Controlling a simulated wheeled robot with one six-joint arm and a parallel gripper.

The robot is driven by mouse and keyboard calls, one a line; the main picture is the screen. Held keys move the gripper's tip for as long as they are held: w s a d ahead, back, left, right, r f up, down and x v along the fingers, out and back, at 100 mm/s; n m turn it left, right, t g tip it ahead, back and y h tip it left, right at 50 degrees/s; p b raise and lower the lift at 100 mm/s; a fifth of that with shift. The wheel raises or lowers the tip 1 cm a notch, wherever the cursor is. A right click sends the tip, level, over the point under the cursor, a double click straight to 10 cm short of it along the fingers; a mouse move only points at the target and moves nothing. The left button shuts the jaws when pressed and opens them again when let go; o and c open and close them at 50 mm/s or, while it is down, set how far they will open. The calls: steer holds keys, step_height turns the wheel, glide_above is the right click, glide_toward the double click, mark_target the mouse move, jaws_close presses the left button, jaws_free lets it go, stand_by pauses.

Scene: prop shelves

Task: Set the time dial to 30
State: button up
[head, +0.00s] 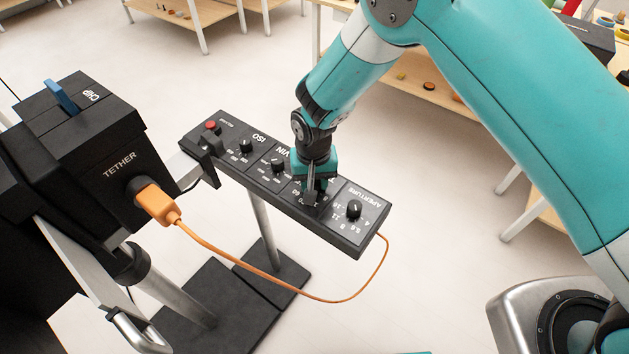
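A black control panel (362,241) on a stand carries a row of dials, its lettering upside down from here. Labels read ISO, a partly covered one beginning VIN, and APERTURE. My gripper (311,196) points down onto the section between the VIN dial (278,166) and the aperture dial (354,209). Its fingers are at the spot where that section's dial would be, and they hide the dial and most of its label. A few small numbers, one like 60, show beside the fingers. I cannot make out the pointer or whether the fingers grip the dial.
The ISO dial (246,147) and a red button (211,126) are on the panel's left part. A black camera body (75,150) marked TETHER stands left, with an orange cable (270,272) looping below the panel. Wooden shelves (440,90) stand behind.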

steer(key=n+b, duration=0.1)
steer(key=n, duration=0.2)
steer(key=shift+n+b, duration=0.3)
steer(key=shift+b, duration=0.1)
steer(key=shift+n+b, duration=0.5)
steer(key=shift+n, duration=1)
steer(key=o, duration=0.9)
step_height(320, 180, up, 18)
steer(key=b, duration=0.3)
steer(key=shift+f, duration=0.25)
steer(key=shift+r, duration=0.1)
